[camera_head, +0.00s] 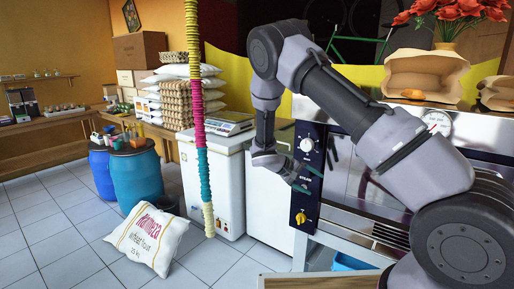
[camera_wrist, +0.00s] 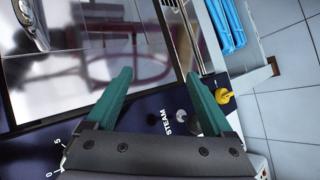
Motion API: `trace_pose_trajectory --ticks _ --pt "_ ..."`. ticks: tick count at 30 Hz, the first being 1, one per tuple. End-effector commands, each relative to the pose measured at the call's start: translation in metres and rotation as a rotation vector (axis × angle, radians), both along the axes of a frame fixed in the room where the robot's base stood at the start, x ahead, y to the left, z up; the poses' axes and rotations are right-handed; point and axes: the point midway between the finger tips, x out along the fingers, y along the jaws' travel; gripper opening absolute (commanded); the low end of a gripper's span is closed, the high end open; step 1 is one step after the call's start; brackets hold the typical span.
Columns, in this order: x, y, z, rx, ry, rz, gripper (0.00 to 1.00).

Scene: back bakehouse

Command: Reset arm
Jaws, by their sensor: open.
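My gripper (camera_head: 309,178) is at the end of my bent arm in the head view, in front of the oven's dark control panel (camera_head: 312,150). In the wrist view my gripper (camera_wrist: 158,82) shows two teal fingers spread apart with nothing between them. Beyond the fingers are the oven's glossy glass door (camera_wrist: 75,75) and the panel marked STEAM. A yellow knob (camera_wrist: 223,96) lies just right of the right finger in that view. I cannot tell whether the fingers touch the panel.
A hanging multicoloured garland (camera_head: 201,120) hangs left of my arm. White chest units (camera_head: 215,185) stand behind it. Blue barrels (camera_head: 136,175) and a flour sack (camera_head: 148,238) stand on the tiled floor at left. Paper bags (camera_head: 425,72) and red flowers top the oven.

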Motion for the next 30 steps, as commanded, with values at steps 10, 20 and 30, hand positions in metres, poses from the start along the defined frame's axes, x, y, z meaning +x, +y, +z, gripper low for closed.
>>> trace_pose_trajectory --ticks 10,20,30 --pt "-0.053 -0.034 0.131 0.402 -0.034 -0.251 0.86" --pt "-0.126 -0.053 0.239 0.769 -0.137 -0.356 0.86" --pt "-0.215 -0.057 0.324 1.088 -0.327 -0.350 0.86"
